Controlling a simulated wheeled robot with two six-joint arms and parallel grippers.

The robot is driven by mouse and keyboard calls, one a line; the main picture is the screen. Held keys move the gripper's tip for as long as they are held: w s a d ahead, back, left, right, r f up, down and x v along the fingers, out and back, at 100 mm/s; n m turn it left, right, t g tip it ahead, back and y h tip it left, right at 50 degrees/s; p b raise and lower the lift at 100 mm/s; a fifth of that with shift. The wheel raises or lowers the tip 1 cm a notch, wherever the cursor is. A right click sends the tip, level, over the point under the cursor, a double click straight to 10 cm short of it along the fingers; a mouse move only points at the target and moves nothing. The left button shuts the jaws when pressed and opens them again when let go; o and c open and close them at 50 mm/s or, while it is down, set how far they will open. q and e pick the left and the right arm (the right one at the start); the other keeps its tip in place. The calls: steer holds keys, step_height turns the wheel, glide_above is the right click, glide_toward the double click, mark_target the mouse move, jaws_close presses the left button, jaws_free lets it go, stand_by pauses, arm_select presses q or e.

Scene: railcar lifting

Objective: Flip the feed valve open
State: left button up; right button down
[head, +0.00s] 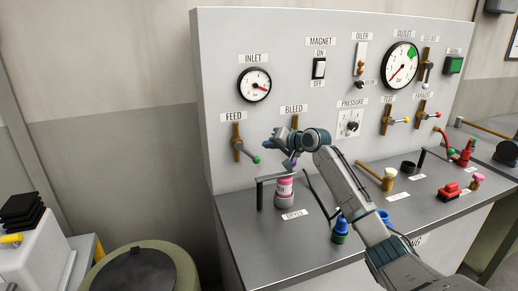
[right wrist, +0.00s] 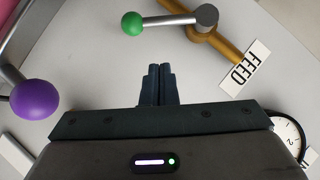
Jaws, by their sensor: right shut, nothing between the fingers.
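The feed valve (head: 237,143) is on the panel under the FEED label (head: 233,116). It has an upright brass pipe and a grey lever that slopes down to the right, across the pipe, to a green knob (head: 257,159). In the right wrist view the green knob (right wrist: 132,23) and lever (right wrist: 170,20) lie beyond my fingertips, with a visible gap in the picture. My right gripper (head: 268,141) is beside the valve, to the right of the knob and a little higher. Its fingers (right wrist: 157,72) are shut and empty. My left gripper is not in view.
The bleed valve's purple knob (right wrist: 36,98) is close beside my right gripper. My right arm partly hides that valve (head: 295,121) in the head view. The inlet gauge (head: 254,85) is above.

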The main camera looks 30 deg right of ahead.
mark_target(256, 159)
steer(key=w+a+f, duration=0.1)
steer(key=w+a+f+p, duration=0.1)
steer(key=a+f, duration=0.1)
steer(key=shift+w+f+p, duration=0.1)
steer(key=shift+w+p, duration=0.1)
steer(key=shift+p, duration=0.1)
steer(key=shift+w+a+f+m+t+y+b, duration=0.15)
steer(key=shift+a+f+m+y+b, duration=0.15)
steer(key=shift+f, duration=0.3)
steer(key=shift+s+a+f+m+t+y+b, duration=0.1)
steer(key=shift+a+f+m+t+b, duration=0.1)
steer(key=shift+a+f, duration=0.25)
steer(key=shift+w+d, duration=0.1)
steer(key=shift+d, duration=0.1)
